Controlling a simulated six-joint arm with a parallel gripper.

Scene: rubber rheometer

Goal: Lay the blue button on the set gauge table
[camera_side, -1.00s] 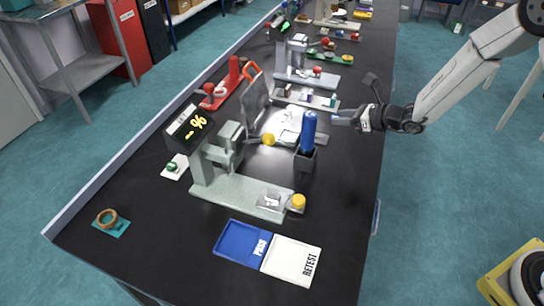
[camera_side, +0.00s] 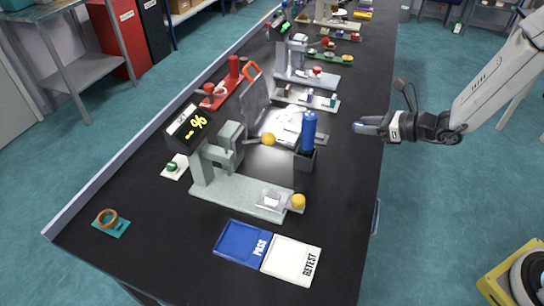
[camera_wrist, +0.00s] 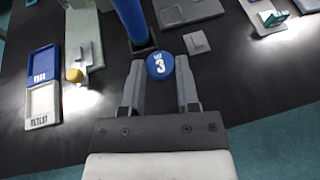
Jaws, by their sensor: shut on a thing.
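The blue button (camera_wrist: 160,65), a round disc marked with a white 3, is between the fingertips of my gripper (camera_wrist: 160,78) in the wrist view. In the side view my gripper (camera_side: 366,127) is above the bench's right edge, with a little blue at its tip. The gauge with the yellow "-- %" display (camera_side: 187,127) stands to the left, on a pale base (camera_side: 225,191). A small clear or metallic plate (camera_side: 270,201) sits at its front right, beside a yellow knob (camera_side: 299,201). I take this to be the set gauge table, apart from my gripper.
A tall blue cylinder (camera_side: 308,131) stands in a dark holder (camera_side: 304,160) between my gripper and the gauge. Blue PASS (camera_side: 240,240) and white RETEST (camera_side: 291,261) trays lie in front. Bare black bench lies right of the trays.

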